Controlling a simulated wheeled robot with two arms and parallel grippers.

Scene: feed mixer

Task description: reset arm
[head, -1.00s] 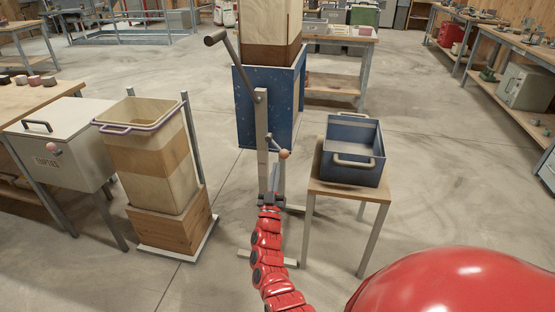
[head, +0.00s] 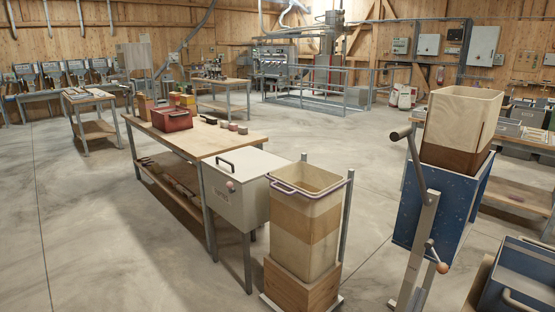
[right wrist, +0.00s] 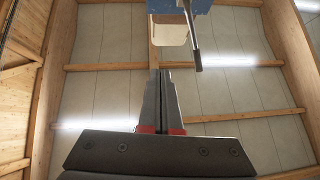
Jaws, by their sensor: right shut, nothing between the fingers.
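My right gripper (right wrist: 163,72) shows in the right wrist view. Its two fingers are pressed together with nothing between them. Past the fingertips, at the top of that view, are the underside of a blue box, a cream part (right wrist: 172,32) and a dark lever bar (right wrist: 193,40). In the head view neither gripper shows. There, a blue stand (head: 450,215) at the right carries a cream bin (head: 462,112) with a brown base. A grey post with a crank handle (head: 420,168) stands in front of it.
A tall cream bin (head: 310,182) stands on a wooden block near the centre. Left of it are a white box (head: 240,200) and a long wooden table (head: 205,138). A blue crate (head: 520,275) is at the lower right. The floor at left (head: 95,230) is clear.

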